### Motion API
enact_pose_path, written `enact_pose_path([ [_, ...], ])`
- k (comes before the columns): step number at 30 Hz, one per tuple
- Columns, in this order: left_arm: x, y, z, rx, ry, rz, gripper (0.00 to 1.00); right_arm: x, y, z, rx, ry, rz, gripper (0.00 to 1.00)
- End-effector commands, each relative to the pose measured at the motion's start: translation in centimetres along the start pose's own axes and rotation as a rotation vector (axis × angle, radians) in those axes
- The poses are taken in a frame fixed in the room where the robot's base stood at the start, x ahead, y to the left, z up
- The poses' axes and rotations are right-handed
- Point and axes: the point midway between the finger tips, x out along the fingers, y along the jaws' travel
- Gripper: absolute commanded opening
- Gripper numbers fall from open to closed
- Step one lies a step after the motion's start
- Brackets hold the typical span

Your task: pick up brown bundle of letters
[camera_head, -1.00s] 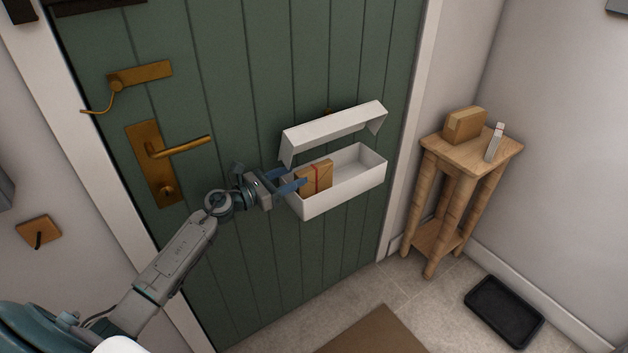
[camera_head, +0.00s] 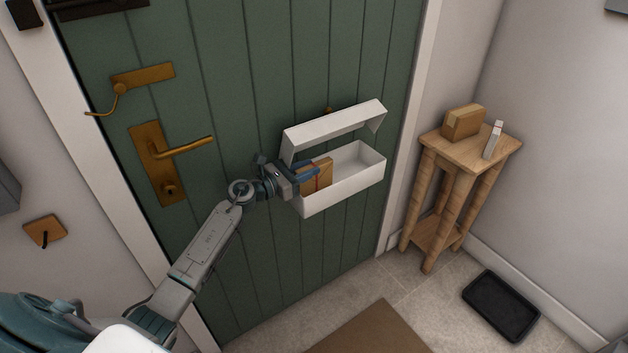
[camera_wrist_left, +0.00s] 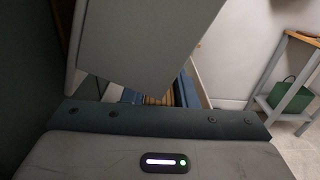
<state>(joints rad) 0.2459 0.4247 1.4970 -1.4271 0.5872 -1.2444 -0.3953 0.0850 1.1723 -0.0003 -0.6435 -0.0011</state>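The brown bundle of letters (camera_head: 322,172) with a red band stands at the left end of the open white box (camera_head: 345,187) on the green door. My left gripper (camera_head: 309,178) reaches into that end of the box, and its blue fingers partly cover the bundle. In the left wrist view, the brown layered edges of the bundle (camera_wrist_left: 160,99) show between the two fingers (camera_wrist_left: 161,94). The fingers are spread on either side of it; whether they touch it is hard to tell. The raised lid hides part of this view. My right gripper is not in view.
The box's white lid (camera_head: 335,130) is raised above the gripper. A brass door handle (camera_head: 180,147) is to the left. A wooden stand (camera_head: 468,152) on the right holds a brown parcel (camera_head: 463,121) and a white packet with red marks (camera_head: 494,140). A black tray (camera_head: 500,305) lies on the floor.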

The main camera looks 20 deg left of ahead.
Motion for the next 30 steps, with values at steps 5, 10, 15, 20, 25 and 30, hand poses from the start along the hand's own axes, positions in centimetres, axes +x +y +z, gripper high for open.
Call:
enact_pose_path([
  [5,0.0,0.0,0.0,0.0,0.0,0.0,0.0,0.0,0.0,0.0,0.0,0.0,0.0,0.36],
  [10,0.0,0.0,0.0,0.0,0.0,0.0,0.0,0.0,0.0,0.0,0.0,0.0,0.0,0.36],
  [15,0.0,0.0,0.2,0.001,0.0,0.0,0.0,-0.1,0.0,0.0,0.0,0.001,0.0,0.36],
  [20,0.0,0.0,0.8,0.002,-0.001,0.0,0.0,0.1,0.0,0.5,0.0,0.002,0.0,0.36],
  [25,0.0,-0.8,0.3,0.074,-0.001,-0.001,0.0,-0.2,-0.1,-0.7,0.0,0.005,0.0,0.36],
  [30,0.0,-1.8,0.2,0.168,-0.002,-0.001,0.0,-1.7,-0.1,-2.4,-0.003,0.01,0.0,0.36],
])
